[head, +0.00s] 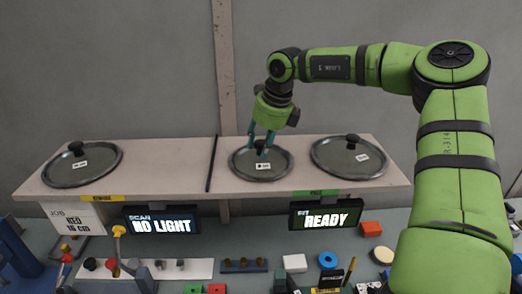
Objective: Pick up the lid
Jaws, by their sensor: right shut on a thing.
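Three round glass lids with dark rims and black knobs lie on the pale shelf (135,185). The middle lid (242,168) has my right gripper (261,142) above it, with its teal fingers shut on the knob. The lid appears to rest on the shelf; I cannot tell if there is a gap under it. The right lid (335,165) lies close beside it. The left lid (62,175) lies at the far left of the shelf, past a dark divider. Each lid carries a small white label. My left gripper is not in view.
Below the shelf's front edge hang a "NO LIGHT" screen (161,221), a "READY" screen (326,215) and a job card reading "RED 16 CM" (74,218). The bench below is cluttered with blocks, a blue ring (328,260) and small parts. A post stands behind the shelf.

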